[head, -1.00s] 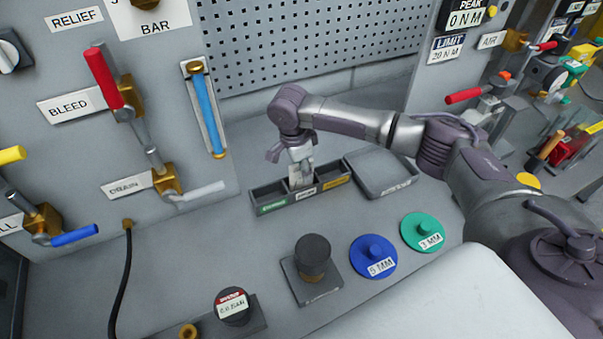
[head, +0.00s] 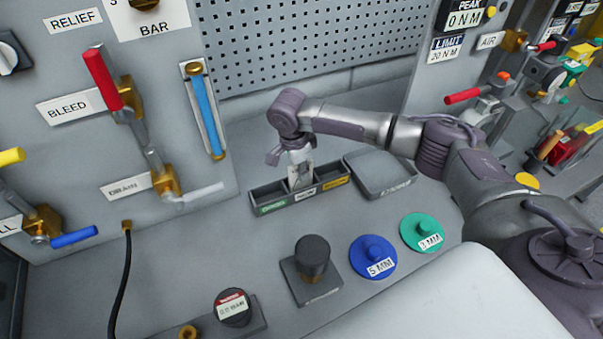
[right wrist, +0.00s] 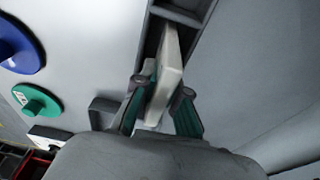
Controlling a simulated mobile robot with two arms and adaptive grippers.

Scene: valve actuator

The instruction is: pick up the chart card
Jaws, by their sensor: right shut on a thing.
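The chart card (right wrist: 166,84) is a pale, thin slab. In the right wrist view it stands between the green-padded fingers of my right gripper (right wrist: 160,112), which is shut on it. In the head view the right gripper (head: 300,165) points down over the middle of a dark sectioned tray (head: 266,196), with the card (head: 300,178) below its fingers. The card's lower end is at the tray's middle compartment; whether it touches the floor there I cannot tell. My left gripper is not in view.
A shallow grey tray (head: 382,174) is right of the sectioned tray. Blue (head: 373,257) and green (head: 423,232) discs and a dark knob on a plate (head: 312,257) are in front. A valve panel (head: 60,150) stands left and a pegboard (head: 300,40) behind.

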